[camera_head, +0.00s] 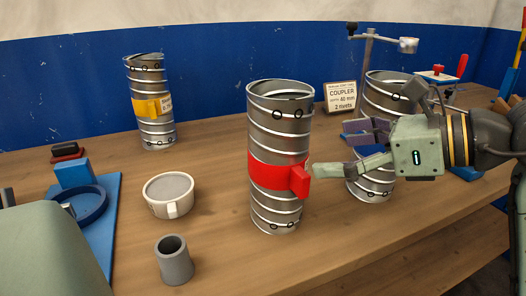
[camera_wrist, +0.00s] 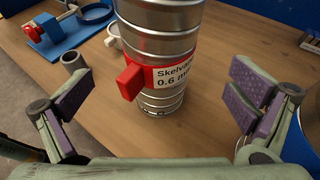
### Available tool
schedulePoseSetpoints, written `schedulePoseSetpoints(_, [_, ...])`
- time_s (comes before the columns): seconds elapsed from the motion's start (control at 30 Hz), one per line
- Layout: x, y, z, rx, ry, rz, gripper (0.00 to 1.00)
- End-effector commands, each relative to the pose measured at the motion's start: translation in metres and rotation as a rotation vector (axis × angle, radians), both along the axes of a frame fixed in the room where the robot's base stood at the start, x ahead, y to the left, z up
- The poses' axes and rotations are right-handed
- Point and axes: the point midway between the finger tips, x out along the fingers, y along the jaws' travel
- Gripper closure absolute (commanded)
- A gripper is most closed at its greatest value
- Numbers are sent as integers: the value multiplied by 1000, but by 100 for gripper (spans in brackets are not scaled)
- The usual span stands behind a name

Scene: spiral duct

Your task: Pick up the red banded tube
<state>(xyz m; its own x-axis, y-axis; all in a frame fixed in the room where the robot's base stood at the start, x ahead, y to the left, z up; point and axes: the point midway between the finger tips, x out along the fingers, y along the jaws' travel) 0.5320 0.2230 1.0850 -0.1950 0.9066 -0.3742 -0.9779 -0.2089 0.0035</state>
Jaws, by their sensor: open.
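The red banded tube (camera_head: 265,210) is a ribbed metal spiral duct standing upright on the wooden table in the middle of the head view. Its red band (camera_head: 268,174) has a red block sticking out toward my gripper. My gripper (camera_head: 330,150) is open and level with the band, just right of the tube. In the wrist view the tube (camera_wrist: 162,42) stands ahead between the spread fingers of my gripper (camera_wrist: 160,100), with clear gaps on both sides. A white label with partly readable text shows on the band. The tube's lower back is hidden.
A yellow-banded tube (camera_head: 155,118) stands at the back left. A third metal tube (camera_head: 385,88) stands behind my gripper, partly hidden. A white cup (camera_head: 168,194), a grey ring piece (camera_head: 174,262) and a blue fixture (camera_head: 98,230) lie left. A coupler sign (camera_head: 340,97) stands behind.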

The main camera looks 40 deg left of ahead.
Motion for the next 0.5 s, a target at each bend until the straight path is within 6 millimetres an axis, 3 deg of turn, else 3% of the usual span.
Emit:
schedulePoseSetpoints(0.13, [2, 6, -4, -12, -5, -12, 0])
schedulePoseSetpoints(0.33, [-4, 36, -16, -10, -5, -11, 0])
schedulePoseSetpoints(0.5, [-8, 48, -22, -10, -6, -11, 0])
